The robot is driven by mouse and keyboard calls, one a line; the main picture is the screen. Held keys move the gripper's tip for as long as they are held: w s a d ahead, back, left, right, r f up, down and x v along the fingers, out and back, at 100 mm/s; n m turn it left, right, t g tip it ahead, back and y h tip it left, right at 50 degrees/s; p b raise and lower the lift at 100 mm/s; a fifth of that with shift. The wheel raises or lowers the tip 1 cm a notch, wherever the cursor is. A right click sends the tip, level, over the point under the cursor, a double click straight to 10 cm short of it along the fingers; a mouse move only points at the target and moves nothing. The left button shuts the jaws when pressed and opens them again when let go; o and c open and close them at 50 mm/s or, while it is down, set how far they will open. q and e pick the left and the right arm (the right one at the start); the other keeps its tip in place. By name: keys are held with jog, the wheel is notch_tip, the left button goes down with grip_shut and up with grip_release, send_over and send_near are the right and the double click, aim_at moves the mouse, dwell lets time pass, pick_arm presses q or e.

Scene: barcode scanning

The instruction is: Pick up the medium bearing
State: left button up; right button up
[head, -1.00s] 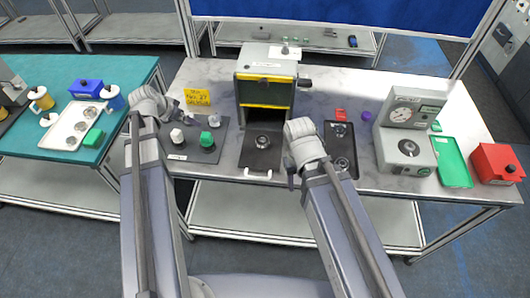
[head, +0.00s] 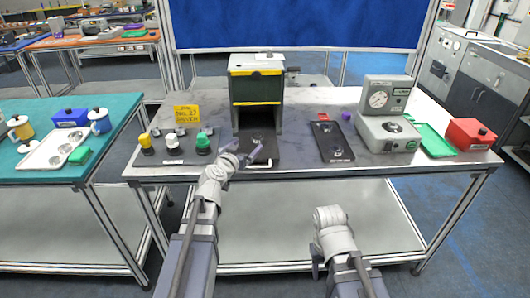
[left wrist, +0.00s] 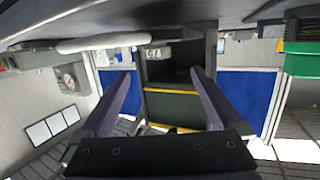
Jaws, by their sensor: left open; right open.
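A bearing (head: 257,138) lies on the dark pull-out plate (head: 252,160) in front of the box (head: 256,88) with a dark opening. More bearings lie in the black tray (head: 322,142) to its right. I cannot tell which bearing is the medium one. My left gripper (head: 244,151) is open and empty, over the front of the plate near the white handle (head: 257,165). In the left wrist view its two fingers (left wrist: 160,95) stand apart with the box (left wrist: 172,107), upside down, behind them. My right gripper (head: 318,264) is open, in front of the table and mostly hidden by its wrist.
A gauge machine (head: 388,115), green tray (head: 433,140) and red box (head: 471,135) stand at the right. A teal table (head: 30,180) on the left holds a white tray (head: 42,158) and mugs.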

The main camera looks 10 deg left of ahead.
aim_at(255, 140)
pick_arm(q)
jog(key=shift+x, duration=1.45)
jog(key=shift+d+f+b+x, duration=0.15)
jog(key=shift+b+x, duration=0.35)
jog(key=shift+x, duration=0.8)
jog(key=shift+d+f+b+x, duration=0.15)
jog(key=shift+b+x, duration=0.35)
jog(key=shift+x, duration=0.8)
jog(key=shift+s, duration=0.15)
jog(key=shift+c, duration=0.4)
grip_shut()
